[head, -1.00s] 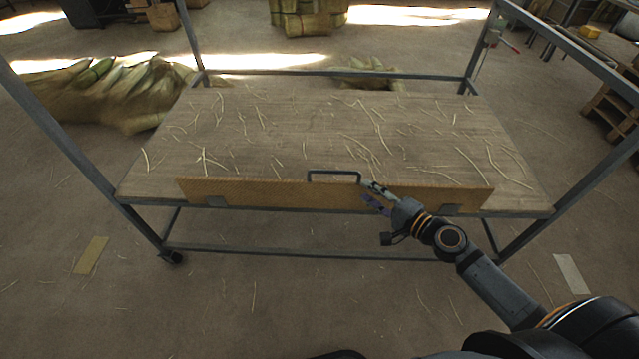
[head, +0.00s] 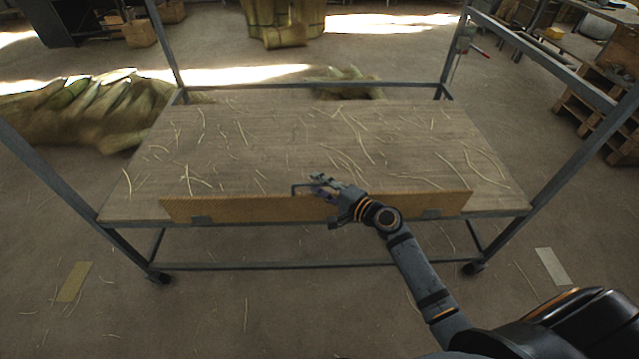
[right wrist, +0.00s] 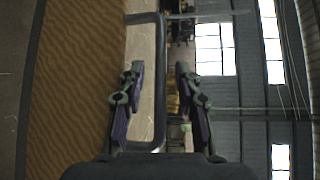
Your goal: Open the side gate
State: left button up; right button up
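The side gate (head: 240,207) is a low, long tan board standing upright along the front edge of the cart's top. Its dark U-shaped handle (head: 294,190) is on the upper edge near the middle, partly covered by my right gripper. My right gripper (head: 318,184) is at the handle. In the right wrist view, the fingers (right wrist: 160,100) are apart, with the long bar of the handle (right wrist: 160,60) between them. The gate's face (right wrist: 75,80) fills the left of that view. I cannot tell whether either finger touches the bar. My left gripper is not in view.
The cart top (head: 270,140) is strewn with thin straw strands. Grey frame posts (head: 575,165) rise at its corners. A pile of straw bundles (head: 85,105) lies behind left, and a wooden pallet (head: 600,115) stands at right. The floor in front is mostly clear.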

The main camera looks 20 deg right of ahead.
jog(key=shift+w, duration=0.1)
grip_shut()
jog(key=shift+f, duration=0.1)
dwell(0.5)
